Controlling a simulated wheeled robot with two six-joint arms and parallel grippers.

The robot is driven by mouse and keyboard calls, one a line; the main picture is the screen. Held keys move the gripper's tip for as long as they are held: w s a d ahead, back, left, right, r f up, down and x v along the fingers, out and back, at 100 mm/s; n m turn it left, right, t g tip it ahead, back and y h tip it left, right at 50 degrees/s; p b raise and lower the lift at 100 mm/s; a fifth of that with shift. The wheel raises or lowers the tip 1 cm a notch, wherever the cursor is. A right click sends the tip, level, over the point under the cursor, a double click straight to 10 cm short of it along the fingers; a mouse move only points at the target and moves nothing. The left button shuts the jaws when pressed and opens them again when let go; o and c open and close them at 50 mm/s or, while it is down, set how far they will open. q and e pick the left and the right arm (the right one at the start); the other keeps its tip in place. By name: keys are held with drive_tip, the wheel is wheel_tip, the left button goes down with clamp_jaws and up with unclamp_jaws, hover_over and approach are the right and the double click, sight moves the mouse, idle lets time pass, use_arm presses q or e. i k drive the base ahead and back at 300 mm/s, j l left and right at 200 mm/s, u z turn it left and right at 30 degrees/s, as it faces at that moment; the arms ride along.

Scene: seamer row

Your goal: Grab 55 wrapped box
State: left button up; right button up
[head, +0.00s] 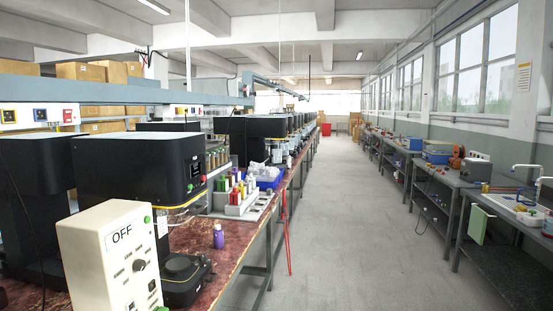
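I cannot make out a wrapped box marked 55 in the head view. Several brown cardboard boxes (81,71) stand on the high shelf at the left, too far off to show any number. A blue bin (269,182) on the left bench has whitish crumpled material in it or behind it; I cannot tell what that is. Neither of my grippers is in view.
Black machines (137,167) line the left bench (228,243). At its near end are a cream OFF box (108,255), a purple bottle (218,237) and a rack (243,200) of coloured bottles. The aisle floor (335,220) is clear. Right-hand tables (440,178) hold tools and a sink.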

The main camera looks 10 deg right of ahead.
sight(278, 157)
drive_tip(key=z, duration=0.2)
drive_tip(key=i+z, duration=0.35)
drive_tip(key=i, duration=10.5)
drive_tip(key=l, duration=0.2)
